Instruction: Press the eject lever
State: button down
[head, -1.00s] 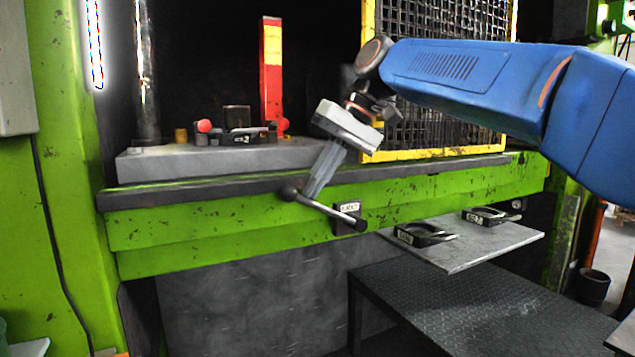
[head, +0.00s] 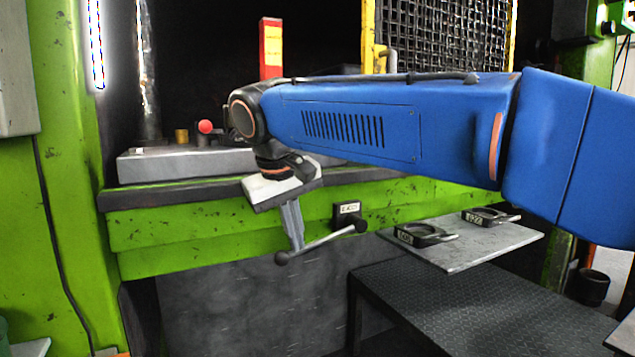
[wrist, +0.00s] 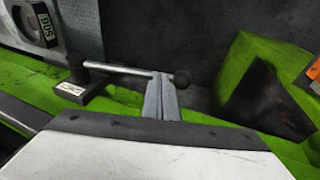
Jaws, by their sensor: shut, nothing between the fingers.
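The eject lever (head: 318,243) is a grey rod with a dark ball at its left end, pivoting at a labelled black block (head: 348,213) on the green press beam. It slopes down to the left, its ball below the beam's lower edge. In the wrist view the lever (wrist: 128,70) runs from the block to the ball (wrist: 181,77). My gripper (head: 296,247) is shut and empty, its fingertips at the rod just beside the ball. In the wrist view the closed fingers (wrist: 162,100) reach the rod; firm contact is hard to confirm.
A grey shelf (head: 470,250) with two black labelled tools (head: 425,234) juts out to the right of the lever. A dark textured platform (head: 430,300) stands below it. The yellow-framed mesh guard (head: 440,40) is behind my arm. Space under the lever's ball looks clear.

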jog(key=shift+t+h, duration=0.3)
jog(key=shift+h, duration=0.5)
jog(key=shift+w+d+f, duration=0.1)
jog(key=shift+d+f, duration=0.05)
jog(key=shift+f, duration=1.2)
jog(key=shift+w+d+f, duration=0.1)
jog(key=shift+d+f, duration=0.05)
jog(key=shift+f, duration=1.15)
